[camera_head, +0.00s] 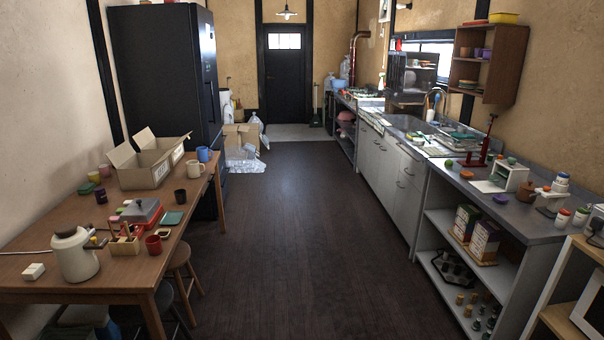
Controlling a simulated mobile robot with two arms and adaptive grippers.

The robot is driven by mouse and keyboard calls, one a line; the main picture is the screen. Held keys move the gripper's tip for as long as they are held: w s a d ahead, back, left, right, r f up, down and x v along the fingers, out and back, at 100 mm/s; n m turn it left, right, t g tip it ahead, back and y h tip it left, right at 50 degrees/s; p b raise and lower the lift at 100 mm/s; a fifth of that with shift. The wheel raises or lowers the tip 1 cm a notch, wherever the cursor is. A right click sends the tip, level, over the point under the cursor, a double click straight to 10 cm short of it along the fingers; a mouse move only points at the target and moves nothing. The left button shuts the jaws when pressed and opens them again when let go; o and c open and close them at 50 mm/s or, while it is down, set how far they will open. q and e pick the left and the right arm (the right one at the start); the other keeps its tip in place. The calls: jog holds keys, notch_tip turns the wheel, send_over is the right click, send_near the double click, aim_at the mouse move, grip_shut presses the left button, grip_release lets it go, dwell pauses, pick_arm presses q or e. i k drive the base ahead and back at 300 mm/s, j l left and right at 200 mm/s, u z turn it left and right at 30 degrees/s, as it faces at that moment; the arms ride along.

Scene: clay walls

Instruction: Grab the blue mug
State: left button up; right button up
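A blue mug (202,154) stands upright on the wooden table (60,222) at the left, near its far right end. A white mug (193,169) stands just in front of it, and the open cardboard box (150,172) is to its left. Neither of my grippers shows in the head view.
A dark mug (180,197), a red mug (153,245) and a white kettle (75,254) also stand on the table. Stools (180,258) sit along its right side. The dark floor (290,240) between table and right counter (500,208) is clear. A black fridge (165,75) stands behind the table.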

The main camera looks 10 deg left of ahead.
aim_at(202, 152)
jog(key=i+u, duration=0.1)
jog(key=i, duration=0.4)
jog(key=i+l+u, duration=0.1)
jog(key=i, duration=0.4)
jog(key=i+l+u, duration=0.1)
jog(key=i, duration=0.4)
jog(key=i+l+u, duration=0.1)
jog(key=i+l, duration=0.2)
jog(key=i, duration=0.2)
jog(key=i+l+u, duration=0.25)
jog(key=i+u, duration=0.25)
jog(key=i+l+u, duration=0.7)
jog(key=l+u, duration=0.25)
jog(key=i+l+z, duration=0.3)
jog(key=i+l, duration=0.3)
jog(key=i, duration=0.05)
